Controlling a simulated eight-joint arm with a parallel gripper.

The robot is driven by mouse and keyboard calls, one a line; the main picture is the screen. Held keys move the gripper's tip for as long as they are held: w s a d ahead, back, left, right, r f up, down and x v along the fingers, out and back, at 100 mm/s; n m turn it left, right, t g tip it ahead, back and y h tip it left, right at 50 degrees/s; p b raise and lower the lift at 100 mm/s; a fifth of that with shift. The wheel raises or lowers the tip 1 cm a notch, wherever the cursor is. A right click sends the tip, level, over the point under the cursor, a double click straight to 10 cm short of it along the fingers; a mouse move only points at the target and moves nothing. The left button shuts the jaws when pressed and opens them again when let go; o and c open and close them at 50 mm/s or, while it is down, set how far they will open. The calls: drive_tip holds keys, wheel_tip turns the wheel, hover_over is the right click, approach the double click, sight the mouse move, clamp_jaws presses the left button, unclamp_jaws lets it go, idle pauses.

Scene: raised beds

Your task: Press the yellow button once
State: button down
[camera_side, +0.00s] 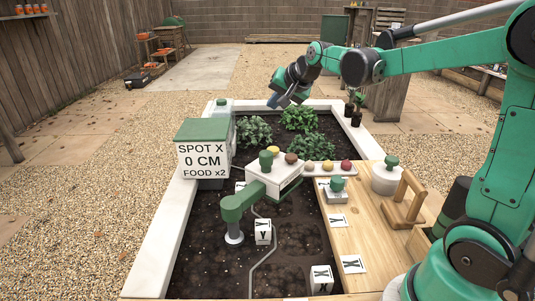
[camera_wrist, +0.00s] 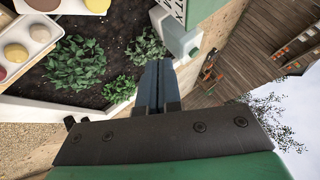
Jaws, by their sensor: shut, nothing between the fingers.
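A white box (camera_side: 287,184) over the soil carries a yellow button (camera_side: 273,150), a brown button (camera_side: 291,158) and a green knob. My gripper (camera_side: 273,101) is shut and empty, above the far part of the bed, away from both. Its closed fingers (camera_wrist: 158,66) show in the wrist view.
A green-lidded box (camera_side: 203,160) marked "SPOT X 0 CM" stands left. Leafy plants (camera_side: 300,119) fill the far bed. A green bent pipe (camera_side: 239,201), lettered cubes (camera_side: 263,231), a white jar (camera_side: 386,180) and a wooden handle (camera_side: 404,201) stand nearer. Air around my gripper is clear.

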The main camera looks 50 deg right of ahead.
sight(275, 150)
drive_tip(key=shift+f, duration=4.35)
drive_tip(key=shift+f, duration=0.1)
drive_tip(key=shift+f, duration=0.35)
drive_tip(key=shift+f, duration=0.55)
drive_tip(key=shift+r, duration=1)
drive_tip(key=shift+r, duration=2.5)
drive_tip(key=shift+s+a, duration=0.1)
